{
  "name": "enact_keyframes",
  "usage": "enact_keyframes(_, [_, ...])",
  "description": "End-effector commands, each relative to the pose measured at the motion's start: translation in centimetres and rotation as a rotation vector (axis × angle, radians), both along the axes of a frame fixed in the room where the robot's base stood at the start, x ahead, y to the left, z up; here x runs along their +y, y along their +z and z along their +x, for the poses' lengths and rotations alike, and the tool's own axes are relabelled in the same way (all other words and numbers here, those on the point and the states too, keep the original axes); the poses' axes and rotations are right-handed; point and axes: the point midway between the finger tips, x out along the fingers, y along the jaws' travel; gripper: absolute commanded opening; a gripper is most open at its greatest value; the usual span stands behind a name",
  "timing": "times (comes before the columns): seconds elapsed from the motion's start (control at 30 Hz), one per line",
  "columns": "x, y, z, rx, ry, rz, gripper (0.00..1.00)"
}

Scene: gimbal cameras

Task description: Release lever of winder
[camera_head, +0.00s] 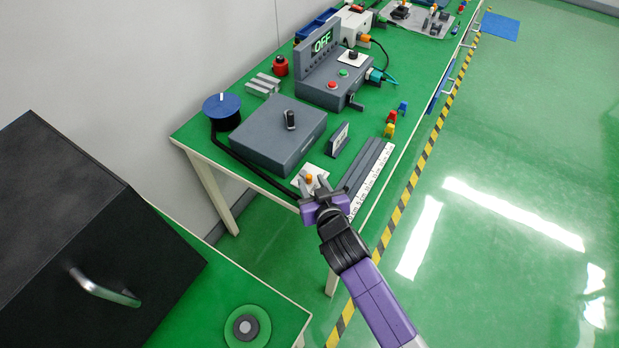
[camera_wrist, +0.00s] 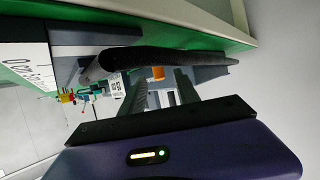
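A grey box (camera_head: 278,134) with an upright black lever (camera_head: 291,120) on its top stands on the green bench; I take it for the winder. A blue spool (camera_head: 222,106) with a black cable (camera_head: 258,170) is at its left corner. My gripper (camera_head: 315,184) is at the bench's near edge, in front of the box and well away from the black lever. Its fingers are apart in the wrist view (camera_wrist: 161,84). A small orange knob (camera_head: 309,178) on a white plate shows between and beyond them (camera_wrist: 157,73). I cannot tell whether the fingers touch it. The black cable (camera_wrist: 170,58) crosses just beyond the fingers.
A grey slotted rail (camera_head: 365,166) and a white printed strip (camera_head: 375,181) lie right of my gripper. A small display stand (camera_head: 339,138), coloured blocks (camera_head: 390,130) and an "OFF" display unit (camera_head: 320,50) are farther back. A black cabinet (camera_head: 80,230) stands at left.

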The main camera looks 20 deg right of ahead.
Motion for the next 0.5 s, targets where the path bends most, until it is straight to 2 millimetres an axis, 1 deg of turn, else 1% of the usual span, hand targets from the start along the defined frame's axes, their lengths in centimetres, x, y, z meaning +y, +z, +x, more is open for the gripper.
enact_keyframes(0.03, [0.1, 0.2, -0.9, 0.000, 0.001, 0.000, 0.38])
enact_keyframes(0.2, [0.3, 1.0, -2.9, 0.000, 0.001, 0.000, 0.38])
enact_keyframes(0.33, [0.4, 1.4, -3.6, 0.001, 0.000, 0.000, 0.38])
enact_keyframes(0.5, [0.4, 1.6, -3.8, 0.001, 0.000, 0.000, 0.38])
